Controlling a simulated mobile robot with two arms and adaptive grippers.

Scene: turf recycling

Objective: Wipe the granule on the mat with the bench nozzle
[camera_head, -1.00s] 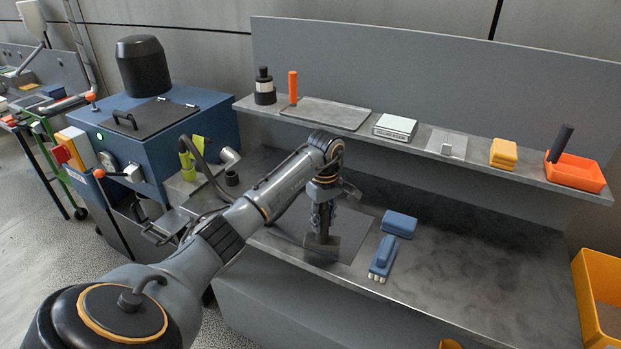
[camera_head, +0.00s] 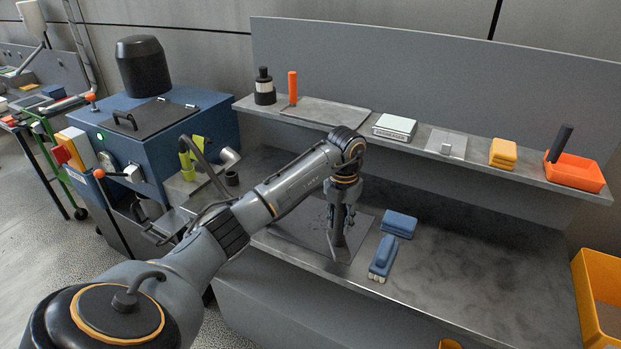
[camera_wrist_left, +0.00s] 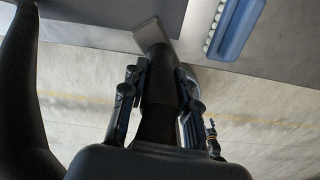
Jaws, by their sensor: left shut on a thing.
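My left gripper (camera_head: 340,212) is shut on the dark bench nozzle (camera_head: 338,245) and holds it pointing down over the dark mat (camera_head: 298,232) on the bench. The nozzle's flat mouth is low over the mat's right part; I cannot tell whether it touches. In the left wrist view the nozzle (camera_wrist_left: 157,88) runs between the fingers (camera_wrist_left: 158,100), its grey mouth at the top. My right gripper is out of view.
A blue brush (camera_head: 382,257) and a blue block (camera_head: 399,223) lie just right of the mat. A shelf (camera_head: 470,152) above the back holds a tray, a scale and an orange bin (camera_head: 577,172). A blue machine (camera_head: 190,120) stands left. The bench's right side is clear.

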